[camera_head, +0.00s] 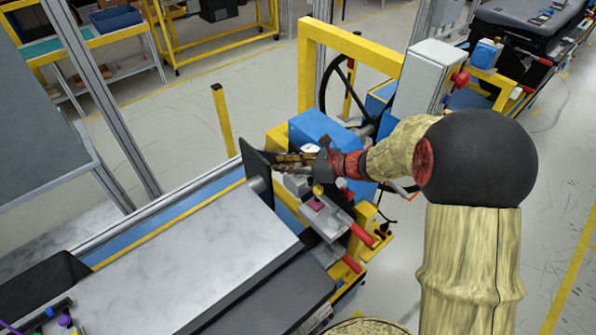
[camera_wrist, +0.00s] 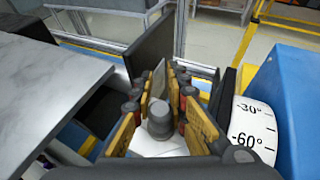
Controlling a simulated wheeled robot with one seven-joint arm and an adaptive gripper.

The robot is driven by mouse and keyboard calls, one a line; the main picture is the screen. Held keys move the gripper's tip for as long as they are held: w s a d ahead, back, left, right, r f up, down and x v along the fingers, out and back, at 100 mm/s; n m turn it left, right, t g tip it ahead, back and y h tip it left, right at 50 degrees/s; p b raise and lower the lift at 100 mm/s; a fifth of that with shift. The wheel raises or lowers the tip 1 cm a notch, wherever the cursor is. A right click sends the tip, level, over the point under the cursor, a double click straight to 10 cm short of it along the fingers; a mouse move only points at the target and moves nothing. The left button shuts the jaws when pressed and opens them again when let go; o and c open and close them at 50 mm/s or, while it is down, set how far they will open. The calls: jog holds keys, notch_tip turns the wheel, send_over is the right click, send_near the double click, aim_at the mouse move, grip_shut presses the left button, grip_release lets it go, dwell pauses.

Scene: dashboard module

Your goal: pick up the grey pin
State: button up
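A grey, rounded, cylindrical piece that looks like the grey pin (camera_wrist: 160,120) stands on a white surface in the middle of the wrist view. My gripper (camera_wrist: 159,88) has one yellow-padded finger on each side of it, with visible gaps, so the gripper looks open and not closed on it. In the head view my gripper (camera_head: 283,161) is over the machine, beside an upright black plate (camera_head: 255,170). I cannot make out the pin there; the gripper and nearby parts hide it.
A blue housing (camera_head: 315,130) and a white dial with degree marks (camera_wrist: 252,130) are close on the gripper's right. A grey metal tabletop (camera_head: 190,255) lies to the left. Red-handled levers (camera_head: 360,235) stick out in front. A yellow frame (camera_head: 350,45) stands behind.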

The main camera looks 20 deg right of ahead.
grip_shut()
dwell(0.3)
